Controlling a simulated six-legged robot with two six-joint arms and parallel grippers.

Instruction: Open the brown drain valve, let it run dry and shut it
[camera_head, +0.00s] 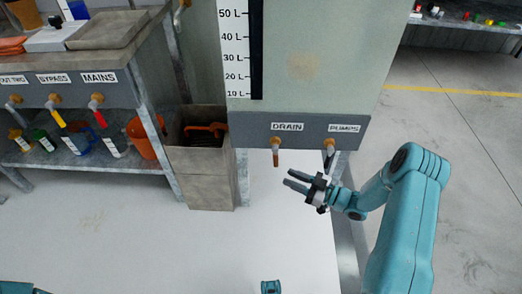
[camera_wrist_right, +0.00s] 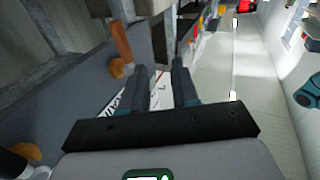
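The brown drain valve (camera_head: 276,157) sticks out below the DRAIN label (camera_head: 287,127) on the tank's grey panel. Its brown handle hangs straight down from a brass-coloured body. My right gripper (camera_head: 288,179) is below and slightly right of that handle, apart from it, with its fingers pointing left. The fingers are parted with nothing between them. In the right wrist view, the brown handle (camera_wrist_right: 121,42) shows just beyond and left of the open fingers (camera_wrist_right: 164,75). My left gripper is not in view.
The PUMPS valve (camera_head: 329,158), with a dark handle, hangs right of the drain valve. A tank level scale (camera_head: 236,50) is above. A grey bin (camera_head: 199,160) stands left. A bench with MAINS (camera_head: 98,77) and BYPASS valves is further left. The floor below is clear.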

